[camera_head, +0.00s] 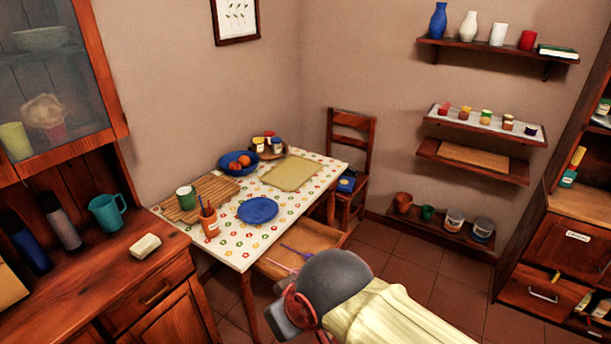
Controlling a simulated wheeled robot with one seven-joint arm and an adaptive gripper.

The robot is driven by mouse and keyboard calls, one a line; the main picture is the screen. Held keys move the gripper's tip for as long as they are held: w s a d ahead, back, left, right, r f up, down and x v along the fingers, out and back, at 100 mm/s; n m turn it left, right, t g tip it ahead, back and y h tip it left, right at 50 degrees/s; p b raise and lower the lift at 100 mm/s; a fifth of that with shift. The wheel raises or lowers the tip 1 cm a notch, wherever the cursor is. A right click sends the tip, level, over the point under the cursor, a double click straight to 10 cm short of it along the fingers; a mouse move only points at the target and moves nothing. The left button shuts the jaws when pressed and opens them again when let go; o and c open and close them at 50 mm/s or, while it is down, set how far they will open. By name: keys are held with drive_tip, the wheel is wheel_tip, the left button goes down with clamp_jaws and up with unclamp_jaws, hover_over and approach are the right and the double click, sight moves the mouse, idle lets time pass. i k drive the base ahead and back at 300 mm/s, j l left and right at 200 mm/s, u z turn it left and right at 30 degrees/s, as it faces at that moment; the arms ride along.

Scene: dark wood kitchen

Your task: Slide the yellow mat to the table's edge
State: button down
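The yellow mat (285,181) lies flat on the table (264,236), which has a white, flower-patterned top. The mat is towards the table's back right, with a strip of the patterned top showing between it and the right edge. Nothing rests on the mat. My arm, with a rounded grey part and a yellow part, shows at the bottom middle, in front of the table and well apart from the mat. The fingers of my gripper cannot be seen.
A blue plate (258,210), a fruit bowl (238,168), jars (277,146), a wooden board (211,187), a green can (186,198) and a utensil cup (209,224) stand around the mat. A drawer (313,237) is open below the table's front edge. A chair (350,140) stands at the right end.

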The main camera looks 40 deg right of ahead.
sight(288, 176)
drive_tip(key=l+u, duration=0.15)
drive_tip(key=u, duration=0.25)
drive_tip(key=l+u, duration=0.15)
drive_tip(key=u, duration=0.25)
drive_tip(key=l+u, duration=0.15)
drive_tip(key=u, duration=0.25)
drive_tip(key=l, duration=4.7)
drive_tip(key=i, duration=0.05)
